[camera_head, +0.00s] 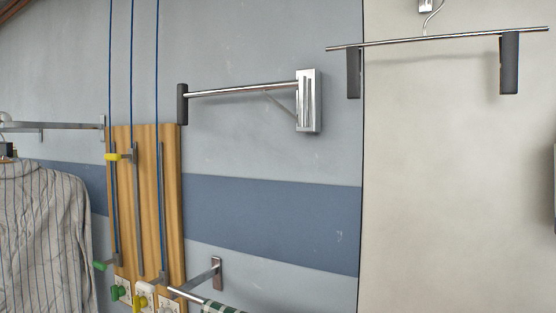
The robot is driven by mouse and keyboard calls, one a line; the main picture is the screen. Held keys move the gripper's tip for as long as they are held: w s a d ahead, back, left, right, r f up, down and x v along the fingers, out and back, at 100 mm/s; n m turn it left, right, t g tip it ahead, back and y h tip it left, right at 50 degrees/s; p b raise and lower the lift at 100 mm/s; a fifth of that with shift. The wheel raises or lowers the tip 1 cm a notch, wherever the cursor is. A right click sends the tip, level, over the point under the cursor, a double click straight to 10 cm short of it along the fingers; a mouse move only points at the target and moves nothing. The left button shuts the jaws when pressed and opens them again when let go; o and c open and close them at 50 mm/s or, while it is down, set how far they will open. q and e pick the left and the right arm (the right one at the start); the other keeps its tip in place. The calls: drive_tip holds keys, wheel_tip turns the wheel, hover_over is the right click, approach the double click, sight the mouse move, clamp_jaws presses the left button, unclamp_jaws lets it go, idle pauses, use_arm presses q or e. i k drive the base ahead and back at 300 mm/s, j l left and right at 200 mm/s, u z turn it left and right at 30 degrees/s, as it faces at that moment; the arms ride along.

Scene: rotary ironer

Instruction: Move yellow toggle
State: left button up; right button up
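The slider sits by vertical rails and blue cords on the board. A green toggle (104,266) sits much lower, at the board's lower left. A second small yellow piece (141,302) shows on a white socket plate near the bottom edge. Neither of my grippers is in view, and nothing is seen touching the yellow toggle.
A striped shirt (45,235) hangs at the left, close to the board. A metal bar (240,89) with a bracket juts from the wall to the board's right. A clip hanger (440,40) hangs at upper right. A lower bar (187,295) crosses below the board.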

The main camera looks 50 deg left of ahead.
sight(131, 155)
drive_tip(key=u, duration=2.45)
